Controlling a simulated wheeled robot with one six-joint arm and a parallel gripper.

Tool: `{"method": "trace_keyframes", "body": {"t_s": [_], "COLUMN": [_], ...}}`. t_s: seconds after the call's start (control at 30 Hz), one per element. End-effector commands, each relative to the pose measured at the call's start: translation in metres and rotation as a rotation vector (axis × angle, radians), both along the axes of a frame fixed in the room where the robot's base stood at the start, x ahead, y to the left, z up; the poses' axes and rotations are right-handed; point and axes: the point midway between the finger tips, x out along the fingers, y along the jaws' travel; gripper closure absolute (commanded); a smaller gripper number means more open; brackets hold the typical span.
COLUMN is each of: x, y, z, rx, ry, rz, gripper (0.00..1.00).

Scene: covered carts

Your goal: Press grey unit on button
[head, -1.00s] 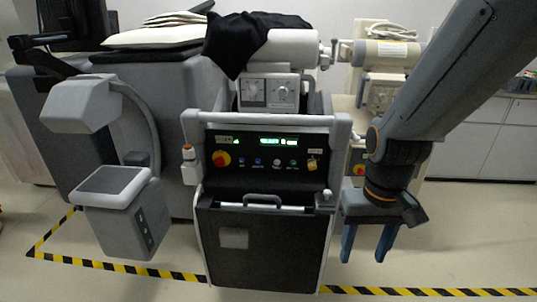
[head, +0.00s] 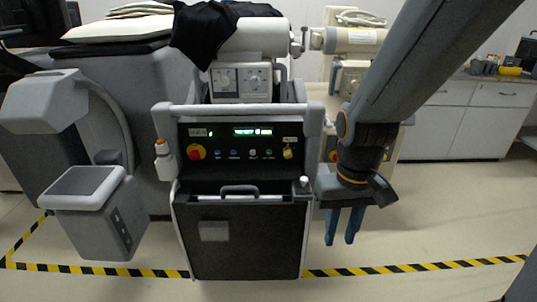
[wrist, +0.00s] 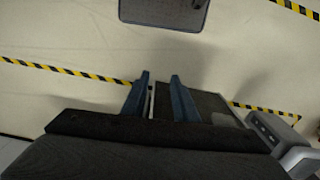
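The grey unit (head: 312,125) is a cart with a dark front and a sloped black control panel (head: 240,170) in the head view. My gripper (head: 343,242) points down to the right of the cart, below panel height. Its two blue fingers are apart with nothing between them. They also show apart in the wrist view (wrist: 158,80).
A dark cloth (head: 205,35) lies over equipment behind the panel. A grey device with a rounded arm (head: 85,200) stands left of the cart. Black-yellow floor tape (head: 410,268) runs around the carts. White cabinets (head: 470,125) stand at the back right. The floor at right is open.

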Motion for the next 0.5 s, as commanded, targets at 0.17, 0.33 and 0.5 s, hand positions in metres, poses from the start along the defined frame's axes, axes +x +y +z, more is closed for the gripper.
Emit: {"method": "trace_keyframes", "body": {"t_s": [0.17,0.33,0.5], "x": [0.0,0.0,0.0], "y": [0.0,0.0,0.0], "z": [0.0,0.0,0.0], "rx": [0.0,0.0,0.0], "ry": [0.0,0.0,0.0], "rz": [0.0,0.0,0.0], "gripper": [1.0,1.0,1.0]}}
